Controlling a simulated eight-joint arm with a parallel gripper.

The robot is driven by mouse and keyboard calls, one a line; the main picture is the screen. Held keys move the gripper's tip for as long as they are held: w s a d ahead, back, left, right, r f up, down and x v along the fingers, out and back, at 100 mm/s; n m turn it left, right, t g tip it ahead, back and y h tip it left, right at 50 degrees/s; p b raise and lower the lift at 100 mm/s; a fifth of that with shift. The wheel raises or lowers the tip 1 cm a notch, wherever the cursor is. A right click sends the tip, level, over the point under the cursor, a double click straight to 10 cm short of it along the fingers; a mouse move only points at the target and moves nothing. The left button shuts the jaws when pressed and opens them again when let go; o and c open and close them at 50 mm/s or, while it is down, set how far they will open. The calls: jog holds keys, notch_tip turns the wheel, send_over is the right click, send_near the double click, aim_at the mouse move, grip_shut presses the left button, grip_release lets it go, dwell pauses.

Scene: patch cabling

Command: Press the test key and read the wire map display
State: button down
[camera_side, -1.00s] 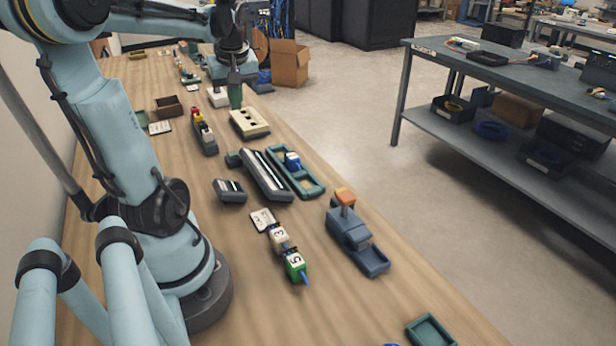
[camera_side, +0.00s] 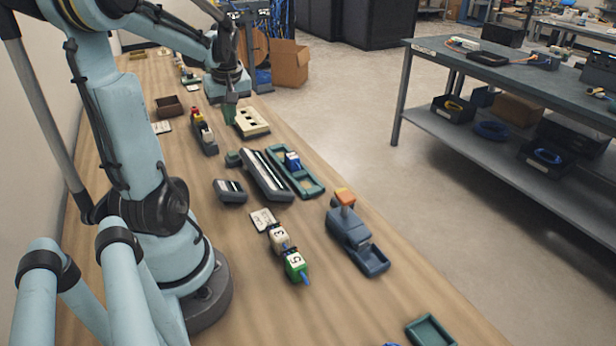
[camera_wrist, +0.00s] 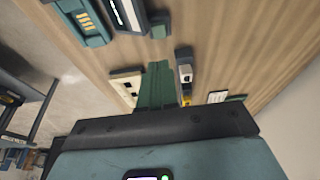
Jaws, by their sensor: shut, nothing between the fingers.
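My gripper (camera_side: 230,116) is shut and empty, its green fingers pointing down at the far part of the bench. The fingers also show in the wrist view (camera_wrist: 158,84). In the side view they are between a cream block with dark openings (camera_side: 254,123) and a grey holder with red, yellow and white parts (camera_side: 207,139). The cream block (camera_wrist: 122,88) and the holder (camera_wrist: 185,72) flank the fingers in the wrist view. I cannot make out the test key or a readable wire map display; contact is unclear.
Nearer lie a long dark striped unit (camera_side: 265,175), a green tray (camera_side: 305,184) with a blue part, and a blue device with an orange top (camera_side: 349,235). Numbered blocks (camera_side: 296,265) stand in front. Bare wood lies between them. A brown box (camera_side: 168,107) is left of the gripper.

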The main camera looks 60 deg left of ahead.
send_over(234, 154)
notch_tip(234, 154, down, 7)
jog(key=shift+d+f, duration=0.1)
jog(key=shift+f, duration=0.85)
jog(key=shift+f, duration=0.95)
jog(key=a+v, duration=0.1)
jog(key=v, duration=1.3)
jog(key=shift+r, duration=0.35)
jog(key=shift+a, duration=0.15)
